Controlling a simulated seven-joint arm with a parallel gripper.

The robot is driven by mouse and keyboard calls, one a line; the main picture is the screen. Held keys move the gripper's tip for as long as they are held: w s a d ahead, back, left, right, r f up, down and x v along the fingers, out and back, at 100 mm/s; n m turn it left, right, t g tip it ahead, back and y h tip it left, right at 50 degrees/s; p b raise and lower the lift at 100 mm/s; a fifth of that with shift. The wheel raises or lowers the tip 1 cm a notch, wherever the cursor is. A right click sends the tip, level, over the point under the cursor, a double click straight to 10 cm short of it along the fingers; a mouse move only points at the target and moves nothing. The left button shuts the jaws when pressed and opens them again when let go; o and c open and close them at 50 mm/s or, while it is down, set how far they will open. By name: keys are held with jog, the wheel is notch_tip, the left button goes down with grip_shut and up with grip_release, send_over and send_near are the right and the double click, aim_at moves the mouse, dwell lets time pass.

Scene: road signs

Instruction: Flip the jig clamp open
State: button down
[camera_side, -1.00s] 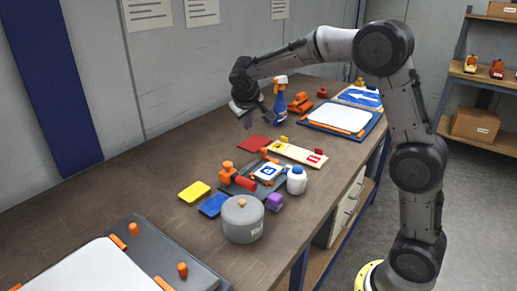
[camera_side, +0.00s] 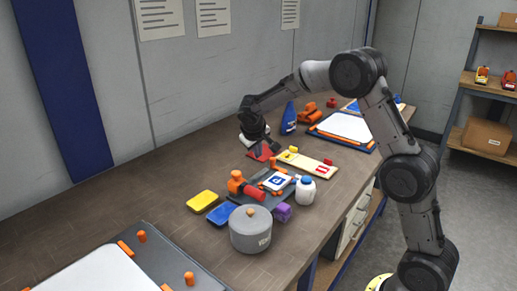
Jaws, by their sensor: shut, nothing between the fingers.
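The jig clamp (camera_side: 237,183) is an orange body with a red handle (camera_side: 254,192) at the left end of a dark grey jig plate (camera_side: 265,201). The red handle lies low, slanting right and down over the plate. A white and blue sign (camera_side: 277,181) lies on the jig, with a small orange part beside its back edge. My gripper (camera_side: 268,151) is shut and empty. It hangs behind the jig, over or just in front of a red pad (camera_side: 256,155) that it partly hides. It is apart from the clamp.
A grey pot (camera_side: 250,231), purple block (camera_side: 282,212) and white bottle (camera_side: 305,192) stand in front of the jig. Yellow (camera_side: 203,201) and blue (camera_side: 222,215) pads lie left. A cream board (camera_side: 306,163) lies behind right. The table's left back is clear.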

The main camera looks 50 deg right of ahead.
jog(key=x, duration=0.5)
jog(key=shift+f, duration=0.15)
jog(key=d, duration=0.1)
jog(key=d+f, duration=0.1)
jog(key=d, duration=0.1)
jog(key=shift+s+d, duration=0.1)
jog(key=shift+s, duration=0.05)
jog(key=shift+s+d, duration=0.1)
jog(key=shift+d, duration=0.35)
